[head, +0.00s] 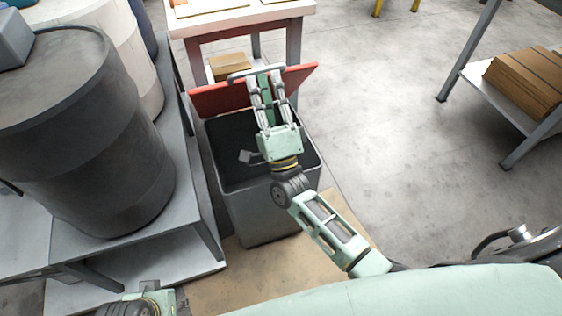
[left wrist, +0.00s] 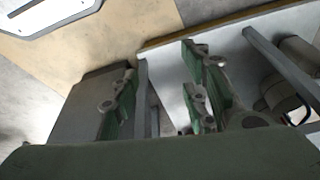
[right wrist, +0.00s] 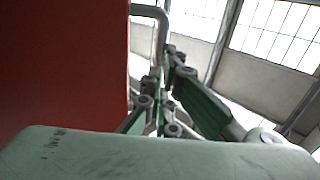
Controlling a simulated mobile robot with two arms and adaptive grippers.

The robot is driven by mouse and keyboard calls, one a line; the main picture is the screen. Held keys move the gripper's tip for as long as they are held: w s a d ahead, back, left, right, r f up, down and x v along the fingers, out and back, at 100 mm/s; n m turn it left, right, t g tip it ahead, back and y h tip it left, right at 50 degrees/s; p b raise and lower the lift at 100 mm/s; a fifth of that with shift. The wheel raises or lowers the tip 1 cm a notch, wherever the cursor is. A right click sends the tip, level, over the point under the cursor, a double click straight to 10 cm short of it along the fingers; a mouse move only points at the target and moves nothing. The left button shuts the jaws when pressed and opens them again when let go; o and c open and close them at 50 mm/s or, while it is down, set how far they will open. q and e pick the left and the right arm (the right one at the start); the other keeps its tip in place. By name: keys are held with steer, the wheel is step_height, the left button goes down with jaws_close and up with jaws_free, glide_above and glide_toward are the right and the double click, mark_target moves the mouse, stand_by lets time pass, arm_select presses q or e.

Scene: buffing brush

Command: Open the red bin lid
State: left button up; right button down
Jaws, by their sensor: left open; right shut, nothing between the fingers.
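The red lid (head: 218,98) stands raised at the back edge of the grey bin (head: 262,212), whose dark inside is uncovered. A grey bar handle (head: 240,73) shows at the lid's top. My right gripper (head: 262,82) is shut and empty in front of the lid, close to the handle, and hides the lid's middle. In the right wrist view the red lid (right wrist: 62,62) fills the left side, with the handle (right wrist: 150,11) beyond the fingers (right wrist: 163,92). My left gripper (left wrist: 160,85) is open and empty in the left wrist view.
A large dark drum (head: 85,130) stands on a grey platform (head: 150,268) left of the bin. A white-topped table (head: 240,17) is behind it. A shelf with stacked cardboard (head: 528,80) is at right. The floor (head: 400,130) between is clear.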

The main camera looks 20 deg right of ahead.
steer(key=shift+w+r+g+p, duration=0.4)
steer(key=shift+w+r+p, duration=0.5)
steer(key=shift+w+r, duration=0.1)
steer(key=w+r, duration=0.1)
steer(key=w+r+g+p, duration=0.1)
steer(key=w, duration=0.1)
steer(key=shift+a+p, duration=0.1)
steer(key=shift+p, duration=0.2)
steer(key=shift+w+r, duration=0.1)
steer(key=shift+w, duration=0.2)
arm_select(q)
step_height(320, 180, down, 10)
steer(key=s, duration=0.1)
steer(key=shift+g+b, duration=0.3)
steer(key=shift+b, duration=0.15)
arm_select(e)
steer(key=w+r, duration=0.2)
steer(key=w, duration=0.4)
steer(key=shift+w+a+r, duration=0.15)
steer(key=shift+w+r, duration=0.05)
steer(key=shift+r, duration=0.15)
arm_select(q)
steer(key=shift+f, duration=0.1)
